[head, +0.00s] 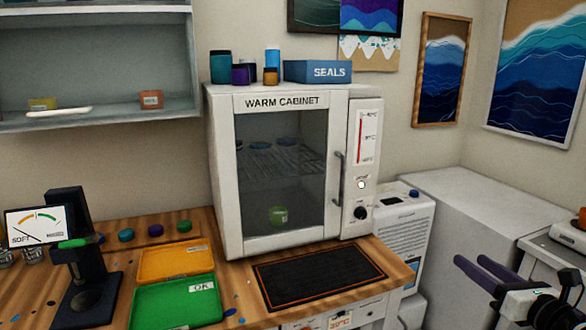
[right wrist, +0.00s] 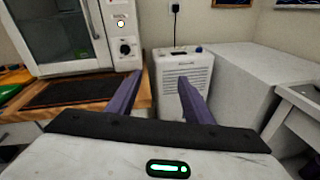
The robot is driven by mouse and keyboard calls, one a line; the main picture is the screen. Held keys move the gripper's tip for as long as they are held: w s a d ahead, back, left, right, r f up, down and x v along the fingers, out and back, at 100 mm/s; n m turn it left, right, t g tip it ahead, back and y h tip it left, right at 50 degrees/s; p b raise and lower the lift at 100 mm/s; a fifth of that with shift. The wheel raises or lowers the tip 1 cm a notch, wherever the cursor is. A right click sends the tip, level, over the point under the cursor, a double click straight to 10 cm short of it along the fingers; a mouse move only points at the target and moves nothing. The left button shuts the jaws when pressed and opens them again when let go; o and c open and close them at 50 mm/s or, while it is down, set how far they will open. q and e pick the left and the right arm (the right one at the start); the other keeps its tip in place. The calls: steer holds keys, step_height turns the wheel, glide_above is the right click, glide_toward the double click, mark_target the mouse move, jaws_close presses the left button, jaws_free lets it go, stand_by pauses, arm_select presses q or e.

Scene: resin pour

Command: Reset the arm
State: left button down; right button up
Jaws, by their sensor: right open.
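My right gripper (head: 487,268) is at the lower right of the head view, with two purple fingers spread apart and nothing between them. In the right wrist view the open gripper (right wrist: 160,85) points toward a white floor appliance (right wrist: 185,70). It is in the air, to the right of the wooden bench and apart from everything I can see. My left gripper is not in the head view.
The closed warm cabinet (head: 280,160) stands on the wooden bench, a dark mat (head: 318,272) before it. Orange (head: 176,262) and green (head: 175,303) trays and a gauge stand (head: 85,265) are left. A white counter (head: 450,200) and side table (head: 555,250) are right.

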steer(key=s+d+r+n+h, duration=0.25)
steer(key=d+r, duration=0.65)
steer(key=d, duration=0.5)
steer(key=s+a+f+n+g+h, duration=0.15)
steer(key=s+a+f+n, duration=0.25)
steer(key=f+n, duration=0.45)
steer(key=s+a+f+n+g+y, duration=0.1)
steer(key=s+a+f+n+g, duration=0.4)
steer(key=f, duration=0.7)
steer(key=s+a+f+n+t+h, duration=0.15)
steer(key=s+f+n, duration=0.25)
steer(key=f+n, duration=0.55)
steer(key=s+a+f+n+g+y, duration=0.1)
steer(key=s+a+f+n+g, duration=0.1)
steer(key=s+a+f+n, duration=0.55)
steer(key=s+a+f+n+g+y, duration=0.2)
steer(key=s+a+f+n, duration=0.3)
steer(key=s+n, duration=0.5)
steer(key=s+a+m+t, duration=0.1)
steer(key=a+m, duration=0.4)
steer(key=a, duration=0.9)
steer(key=shift+r, duration=0.45)
